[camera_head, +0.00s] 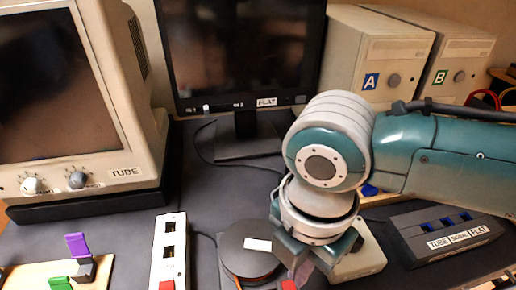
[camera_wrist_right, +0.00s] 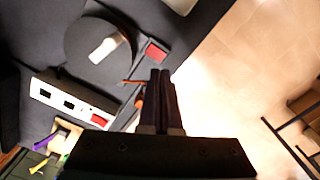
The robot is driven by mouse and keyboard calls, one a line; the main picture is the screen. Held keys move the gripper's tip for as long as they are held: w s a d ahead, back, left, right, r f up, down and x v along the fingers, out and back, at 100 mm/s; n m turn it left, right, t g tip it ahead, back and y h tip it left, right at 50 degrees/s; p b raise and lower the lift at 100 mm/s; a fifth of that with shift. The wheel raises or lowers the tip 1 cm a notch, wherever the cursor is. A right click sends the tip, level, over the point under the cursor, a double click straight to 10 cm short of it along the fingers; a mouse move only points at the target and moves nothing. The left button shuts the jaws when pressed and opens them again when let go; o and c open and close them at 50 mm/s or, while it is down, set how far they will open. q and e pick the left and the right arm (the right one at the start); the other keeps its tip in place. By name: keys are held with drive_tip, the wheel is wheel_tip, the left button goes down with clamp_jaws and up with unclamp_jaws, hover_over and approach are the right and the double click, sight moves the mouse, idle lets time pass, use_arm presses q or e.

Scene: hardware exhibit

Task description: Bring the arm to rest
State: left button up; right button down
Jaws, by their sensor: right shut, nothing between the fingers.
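My right arm (camera_head: 440,150), teal and grey, comes in from the right and bends down at a round joint. My right gripper (camera_head: 296,276) points down over the front edge of the dark table, partly hidden by its own wrist. In the right wrist view the two dark fingers of the right gripper (camera_wrist_right: 161,76) lie side by side, shut and empty, over the table's edge. My left arm and gripper are not in view.
A round black disc (camera_head: 233,255) and a white power strip (camera_head: 168,262) lie left of the gripper. A beige box (camera_head: 362,259) and a grey switch box (camera_head: 444,236) are to its right. Monitors (camera_head: 85,100) stand behind; open floor (camera_wrist_right: 240,85) lies beyond the table edge.

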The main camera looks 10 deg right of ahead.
drive_tip(key=s+a+r+m+t+y+p, duration=0.1)
drive_tip(key=s+a+r+m+y+p, duration=0.25)
drive_tip(key=s+a+r+m, duration=0.45)
drive_tip(key=s+d+r+m+t+h+p, duration=0.1)
drive_tip(key=s+d+r+m+h, duration=0.1)
drive_tip(key=d+m, duration=0.6)
drive_tip(key=s+d+r+m+t+h+p, duration=0.1)
drive_tip(key=s+d+r+m+t, duration=0.1)
drive_tip(key=d+m, duration=0.6)
wheel_tip(320, 180, up, 38)
drive_tip(key=d+n+p, duration=0.1)
drive_tip(key=p, duration=3.6)
drive_tip(key=shift+d+r+n+p, duration=0.15)
drive_tip(key=shift+n+p, duration=0.15)
drive_tip(key=shift+s, duration=0.1)
